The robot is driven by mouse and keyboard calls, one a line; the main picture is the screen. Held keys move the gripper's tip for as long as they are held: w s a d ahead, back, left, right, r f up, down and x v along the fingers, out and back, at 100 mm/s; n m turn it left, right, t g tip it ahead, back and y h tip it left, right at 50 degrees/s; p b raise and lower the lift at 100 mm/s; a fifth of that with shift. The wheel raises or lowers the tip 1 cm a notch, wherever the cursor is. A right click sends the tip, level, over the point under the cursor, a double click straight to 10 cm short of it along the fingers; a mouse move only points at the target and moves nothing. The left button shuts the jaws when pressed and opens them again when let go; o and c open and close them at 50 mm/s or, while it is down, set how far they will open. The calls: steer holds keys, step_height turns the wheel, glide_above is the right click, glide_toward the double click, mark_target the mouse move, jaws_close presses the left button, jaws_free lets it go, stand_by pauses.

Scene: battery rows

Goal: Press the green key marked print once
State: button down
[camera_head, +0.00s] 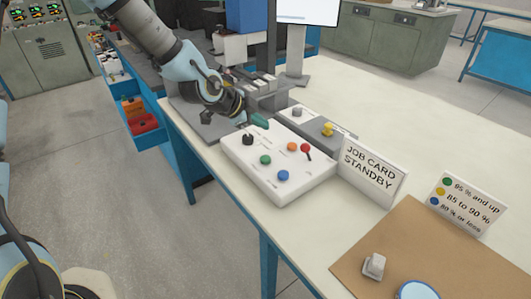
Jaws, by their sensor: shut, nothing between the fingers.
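A white control box (275,190) sits on the pale bench top. A round green key (265,160) is on its top face, toward the left front. The lettering is too small to read, so I cannot tell whether this key is marked print. My gripper (247,132) comes in from the upper left and is shut and empty, low over the back left part of the box. It is behind the green key and apart from it in the picture. A dark green piece (260,119) shows just right of my gripper; I cannot tell what it belongs to.
The white box also bears an orange key (292,147), a red-topped lever (306,148) and a blue key (283,175). A grey box with a yellow knob (327,129) stands behind. A brown mat (400,245) lies in front.

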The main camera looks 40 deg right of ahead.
mark_target(262, 159)
steer(key=shift+f, duration=0.15)
step_height(262, 159, down, 9)
steer(key=b, duration=0.6)
steer(key=shift+r, duration=0.2)
steer(key=shift+f, duration=0.1)
stand_by(1.7)
steer(key=shift+f+b, duration=0.3)
steer(key=shift+b, duration=0.3)
steer(key=shift+f+b, duration=0.5)
steer(key=shift+f, duration=0.05)
stand_by(0.4)
steer(key=shift+r, duration=0.1)
steer(key=shift+r+p, duration=0.65)
steer(key=shift+r, duration=0.2)
